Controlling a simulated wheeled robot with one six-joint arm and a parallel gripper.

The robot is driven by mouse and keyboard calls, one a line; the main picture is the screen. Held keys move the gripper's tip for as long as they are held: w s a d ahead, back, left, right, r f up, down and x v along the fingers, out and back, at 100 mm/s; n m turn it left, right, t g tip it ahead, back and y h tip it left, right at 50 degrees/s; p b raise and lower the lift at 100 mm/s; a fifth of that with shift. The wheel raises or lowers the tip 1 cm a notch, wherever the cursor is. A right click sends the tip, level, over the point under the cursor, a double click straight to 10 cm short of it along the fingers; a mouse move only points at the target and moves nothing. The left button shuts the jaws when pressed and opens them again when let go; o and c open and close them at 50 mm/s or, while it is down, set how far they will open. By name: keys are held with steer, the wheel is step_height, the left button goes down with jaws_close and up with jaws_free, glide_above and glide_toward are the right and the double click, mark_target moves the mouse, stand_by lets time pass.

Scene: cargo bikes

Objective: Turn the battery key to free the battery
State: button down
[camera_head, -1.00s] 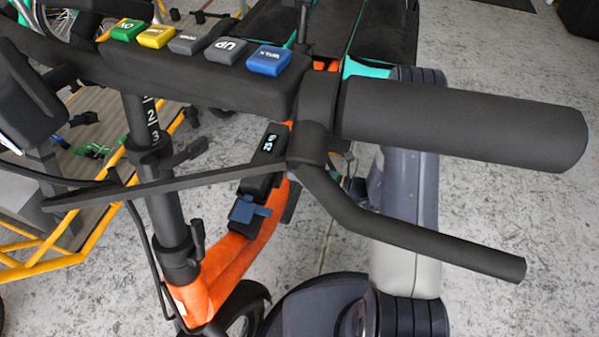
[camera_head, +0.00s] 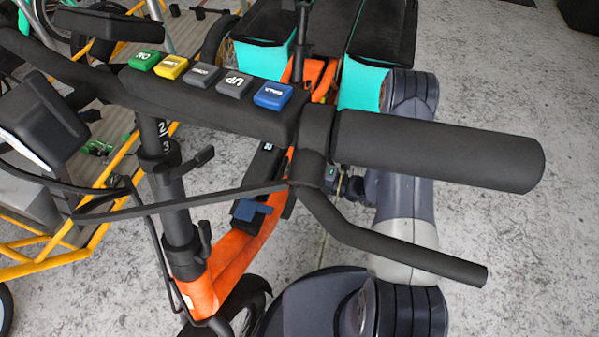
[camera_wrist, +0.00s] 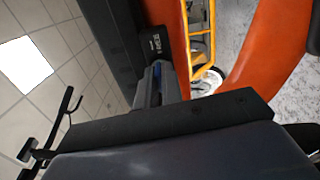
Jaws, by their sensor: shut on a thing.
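The battery (camera_head: 264,168) is a dark block on the orange frame of the cargo bike, partly hidden by the handlebar. A blue piece (camera_head: 251,211) sticks out on the frame just below it. In the wrist view, a black housing with small white lettering (camera_wrist: 152,42) stands beside the orange tube. My gripper (camera_wrist: 158,88) reaches up to this housing, its fingers closed around a narrow blue part, apparently the battery key (camera_wrist: 157,84). The fingers hide most of the key, and its angle cannot be told. In the head view my gripper is mostly hidden behind the handlebar.
The handlebar grip (camera_head: 437,148) and brake lever (camera_head: 400,245) cross in front of my arm. Coloured buttons (camera_head: 205,76) line the handlebar. A yellow-framed cargo bike (camera_head: 60,235) stands at left. Bare floor (camera_head: 530,260) lies at right.

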steer(key=shift+m, duration=0.5)
steer(key=c, duration=1.6)
jaws_free()
steer(key=shift+o, duration=0.2)
steer(key=p+v, duration=0.1)
steer(key=v, duration=0.9)
steer(key=shift+d, duration=0.4)
steer(key=shift+s, duration=0.15)
